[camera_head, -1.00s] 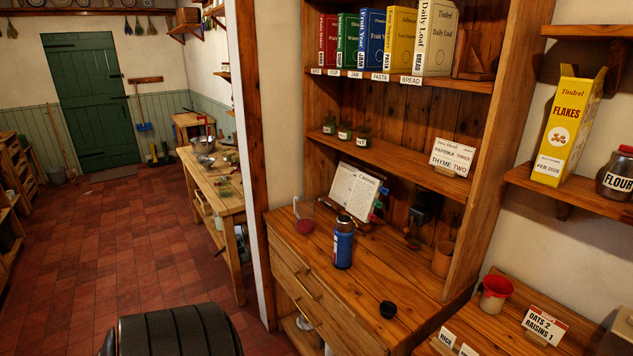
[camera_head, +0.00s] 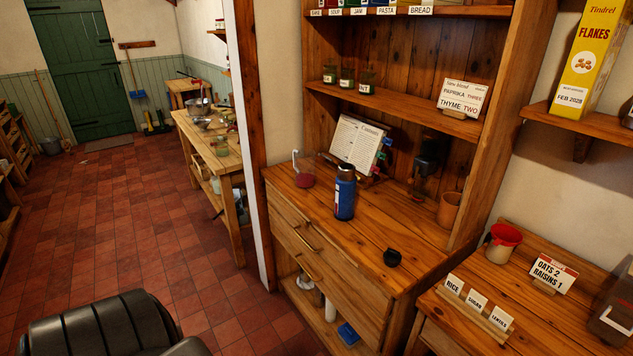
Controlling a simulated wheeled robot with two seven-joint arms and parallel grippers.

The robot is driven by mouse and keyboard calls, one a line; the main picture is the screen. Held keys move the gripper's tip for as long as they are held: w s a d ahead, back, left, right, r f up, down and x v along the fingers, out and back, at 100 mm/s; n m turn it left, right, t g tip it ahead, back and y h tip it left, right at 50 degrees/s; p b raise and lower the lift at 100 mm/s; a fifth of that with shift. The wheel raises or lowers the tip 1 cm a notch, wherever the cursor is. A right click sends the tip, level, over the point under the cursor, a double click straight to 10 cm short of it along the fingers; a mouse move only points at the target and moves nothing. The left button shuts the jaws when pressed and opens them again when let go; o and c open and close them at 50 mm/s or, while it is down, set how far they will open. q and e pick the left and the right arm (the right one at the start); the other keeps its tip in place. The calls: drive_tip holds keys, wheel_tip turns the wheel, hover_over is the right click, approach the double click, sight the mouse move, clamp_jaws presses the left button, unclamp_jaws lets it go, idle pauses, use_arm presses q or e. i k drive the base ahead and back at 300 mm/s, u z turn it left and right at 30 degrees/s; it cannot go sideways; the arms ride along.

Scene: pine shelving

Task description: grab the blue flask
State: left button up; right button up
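The blue flask (camera_head: 344,198) stands upright on the wooden counter of the pine dresser, near its front left part. A small black cup-like piece (camera_head: 391,258) lies on the counter to the right of the flask and nearer to me. Neither of my grippers shows.
A brown cup (camera_head: 449,209) stands at the counter's right. The counter's front is mostly clear.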

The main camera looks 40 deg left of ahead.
sight(346, 180)
drive_tip(key=u, duration=1.2)
